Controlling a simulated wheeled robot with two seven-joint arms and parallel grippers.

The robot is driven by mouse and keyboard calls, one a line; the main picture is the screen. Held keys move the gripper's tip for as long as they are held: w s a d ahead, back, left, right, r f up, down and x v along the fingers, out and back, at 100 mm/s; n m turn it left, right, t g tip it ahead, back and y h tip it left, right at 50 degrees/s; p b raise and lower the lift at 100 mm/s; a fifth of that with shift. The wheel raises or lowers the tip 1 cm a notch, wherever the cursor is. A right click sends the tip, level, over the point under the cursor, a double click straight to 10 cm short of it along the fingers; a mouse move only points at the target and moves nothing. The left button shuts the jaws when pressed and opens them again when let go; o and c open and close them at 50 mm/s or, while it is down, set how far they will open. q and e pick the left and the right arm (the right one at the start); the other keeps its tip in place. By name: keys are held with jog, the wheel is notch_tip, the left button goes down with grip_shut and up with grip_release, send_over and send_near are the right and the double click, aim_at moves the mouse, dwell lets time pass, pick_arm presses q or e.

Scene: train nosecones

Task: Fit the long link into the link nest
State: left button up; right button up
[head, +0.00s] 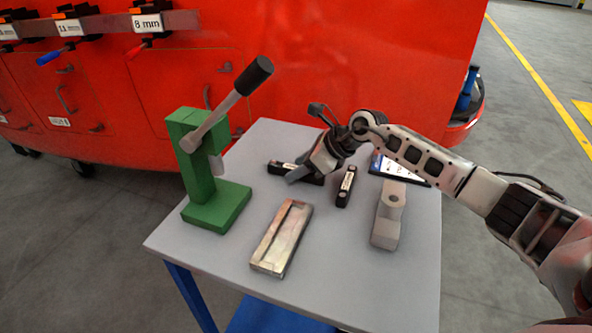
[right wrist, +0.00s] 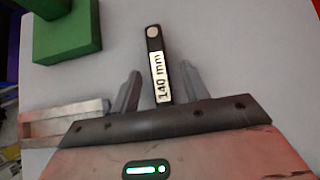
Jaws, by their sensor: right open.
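A black link labelled 140 mm (right wrist: 155,60) lies flat on the table, and it also shows in the head view (head: 278,168). My right gripper (head: 294,177) is over this link. In the right wrist view my gripper (right wrist: 161,70) is open, with a finger on each side of the link and gaps between. The link's near end is hidden by the gripper. A second black link (head: 346,187) lies to the right; its label is too small to read. A metal tray with a long recess (head: 283,237), seemingly the link nest, lies at the front and looks empty. My left gripper is out of view.
A green lever press (head: 217,207) stands on the table's left side. A grey block with a round hole (head: 388,218) stands at the right, with a tablet (head: 380,166) behind it. The table's (head: 345,275) front right is clear. A red train body (head: 340,60) rises behind.

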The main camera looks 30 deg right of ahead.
grip_shut()
jog(key=shift+r, duration=0.1)
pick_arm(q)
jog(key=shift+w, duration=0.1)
pick_arm(e)
jog(key=shift+r, duration=0.45)
notch_tip(320, 180, up, 2)
jog(key=shift+d+r+b, duration=0.1)
jog(key=shift+r+b, duration=0.05)
jog(key=shift+b, duration=0.45)
jog(key=b+v, duration=0.1)
jog(key=v, duration=0.6)
jog(key=shift+s+r, duration=0.1)
jog(key=shift+r, duration=0.15)
pick_arm(q)
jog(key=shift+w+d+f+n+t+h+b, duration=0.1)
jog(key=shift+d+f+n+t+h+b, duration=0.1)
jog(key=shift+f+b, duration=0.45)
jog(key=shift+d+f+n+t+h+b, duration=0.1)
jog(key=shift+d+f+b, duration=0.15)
jog(key=shift+b, duration=0.65)
pick_arm(e)
jog(key=s+d+r, duration=0.4)
jog(key=s+d, duration=0.1)
jog(key=s, duration=0.2)
jog(key=shift+d+r, duration=0.15)
jog(key=shift+d, duration=0.1)
